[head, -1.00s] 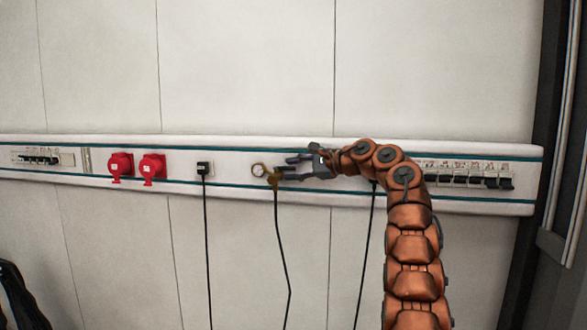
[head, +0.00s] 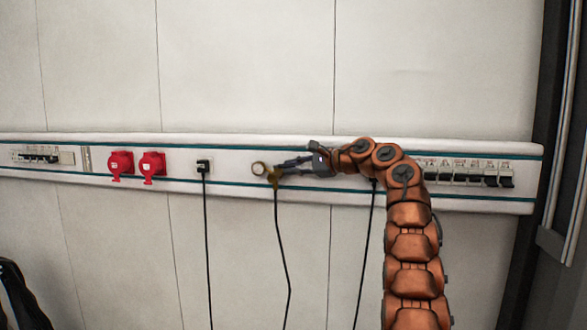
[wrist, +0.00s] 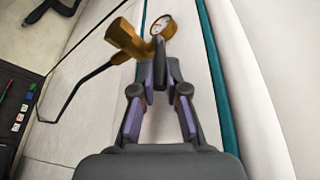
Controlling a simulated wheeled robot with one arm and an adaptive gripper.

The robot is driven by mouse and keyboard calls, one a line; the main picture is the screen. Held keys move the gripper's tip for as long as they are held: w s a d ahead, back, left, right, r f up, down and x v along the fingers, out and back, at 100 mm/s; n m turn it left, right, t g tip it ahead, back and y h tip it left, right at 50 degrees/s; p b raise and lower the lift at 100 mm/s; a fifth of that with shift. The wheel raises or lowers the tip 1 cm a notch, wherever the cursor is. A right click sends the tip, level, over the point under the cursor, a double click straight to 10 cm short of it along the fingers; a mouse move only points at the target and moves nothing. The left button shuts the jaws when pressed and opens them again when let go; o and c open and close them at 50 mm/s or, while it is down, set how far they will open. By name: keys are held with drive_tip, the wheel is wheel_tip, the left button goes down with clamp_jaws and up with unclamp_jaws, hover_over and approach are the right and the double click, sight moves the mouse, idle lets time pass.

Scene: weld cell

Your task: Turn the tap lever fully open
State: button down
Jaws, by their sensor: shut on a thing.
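The brass-coloured tap (head: 276,177) sits on the white wall rail, with a round gauge (head: 259,169) beside it. In the wrist view, the tap body (wrist: 127,40) and the gauge with its white dial (wrist: 164,27) are at the top. A dark lever (wrist: 159,52) stands between my fingertips. My gripper (head: 284,168) reaches in from the right and is shut on this lever; its fingers converge on it in the wrist view (wrist: 160,75). The lever's lower end is hidden between the fingers. The lever is too small to make out in the head view.
Red sockets (head: 120,165) and a black plug (head: 203,167) are on the rail (head: 228,165) to the left. A black cable (head: 282,255) hangs below the tap. Switches (head: 470,180) are at the right. The wall above is clear.

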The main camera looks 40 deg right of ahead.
drive_tip(key=shift+s+a+f+m+h+b, duration=0.1)
drive_tip(key=shift+f+m+h+b, duration=0.25)
drive_tip(key=shift+b, duration=0.95)
drive_tip(key=shift+t+h+b, duration=0.3)
drive_tip(key=shift+h+b, duration=0.05)
drive_tip(key=shift+b, duration=0.15)
drive_tip(key=m+h+b, duration=0.1)
drive_tip(key=b, duration=0.1)
drive_tip(key=a+m+h+b, duration=0.1)
drive_tip(key=b, duration=0.1)
drive_tip(key=shift+s+r+t+h+b, duration=0.1)
drive_tip(key=shift+s+t+h+b, duration=0.2)
drive_tip(key=shift+t+b, duration=0.1)
drive_tip(key=shift+s+a+r+m+h+b, duration=0.1)
drive_tip(key=shift+a+m+h+b, duration=0.3)
drive_tip(key=shift+m+h, duration=0.45)
drive_tip(key=shift+s+a+r+m+h+b, duration=0.15)
drive_tip(key=shift+m+h+b, duration=0.4)
drive_tip(key=shift+h, duration=0.45)
drive_tip(key=shift+a+m+h+b, duration=0.3)
drive_tip(key=shift+m+h+b, duration=0.05)
drive_tip(key=shift+m+h, duration=0.55)
drive_tip(key=shift+h, duration=0.25)
drive_tip(key=c, duration=1.2)
unclamp_jaws()
drive_tip(key=shift+s+a, duration=0.1)
drive_tip(key=shift+s, duration=0.05)
